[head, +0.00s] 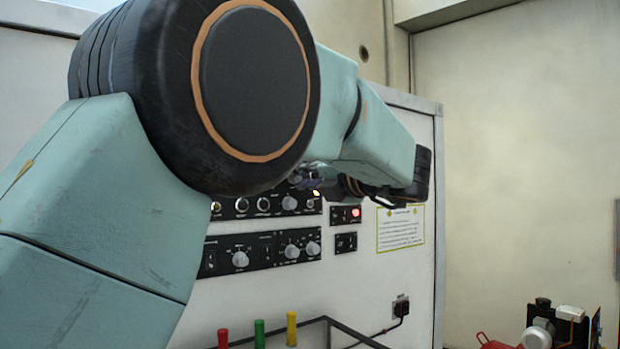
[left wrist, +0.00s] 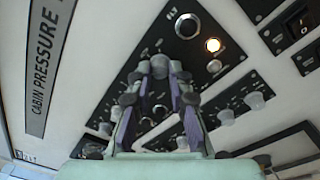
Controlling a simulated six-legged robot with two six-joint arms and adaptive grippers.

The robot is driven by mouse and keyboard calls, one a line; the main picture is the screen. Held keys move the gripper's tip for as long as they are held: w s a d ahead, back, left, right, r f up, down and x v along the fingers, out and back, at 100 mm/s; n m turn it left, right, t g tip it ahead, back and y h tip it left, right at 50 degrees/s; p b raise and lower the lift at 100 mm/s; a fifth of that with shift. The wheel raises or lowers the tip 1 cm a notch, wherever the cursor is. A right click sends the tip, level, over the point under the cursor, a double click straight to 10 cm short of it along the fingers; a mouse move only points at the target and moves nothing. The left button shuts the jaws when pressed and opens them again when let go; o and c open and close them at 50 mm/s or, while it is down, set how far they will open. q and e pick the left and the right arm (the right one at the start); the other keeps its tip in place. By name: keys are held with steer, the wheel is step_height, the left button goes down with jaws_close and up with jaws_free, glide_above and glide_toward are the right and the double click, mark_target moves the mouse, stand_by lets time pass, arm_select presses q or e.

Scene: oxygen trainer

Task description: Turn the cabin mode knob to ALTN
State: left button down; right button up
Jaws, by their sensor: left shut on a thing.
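The cabin mode knob (left wrist: 159,66) is a grey knob on the black panel marked CABIN PRESSURE. In the left wrist view my left gripper (left wrist: 160,73) is shut on it, with a fingertip on each side. The fingers hide much of the knob and the marks around it, so I cannot read its setting. In the head view my left gripper (head: 308,178) is small and partly hidden behind my own arm at the top of the panel. My right gripper is in neither view.
A lit lamp (left wrist: 213,45) is right of the knob. Other grey knobs (head: 241,259) and a red light (head: 356,212) are on panels below. A notice (head: 401,228) hangs at right. Red, green and yellow-topped posts (head: 259,333) stand below the panels.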

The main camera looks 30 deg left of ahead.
arm_select(q)
steer(key=shift+r+m, duration=0.15)
steer(key=shift+m, duration=0.15)
steer(key=m+p, duration=0.1)
steer(key=m, duration=0.8)
steer(key=shift+r+t, duration=0.1)
steer(key=shift+t, duration=0.3)
steer(key=shift+m, duration=0.3)
steer(key=c, duration=1.5)
jaws_free()
steer(key=shift+c, duration=0.2)
steer(key=o, duration=0.3)
steer(key=shift+a+f, duration=0.25)
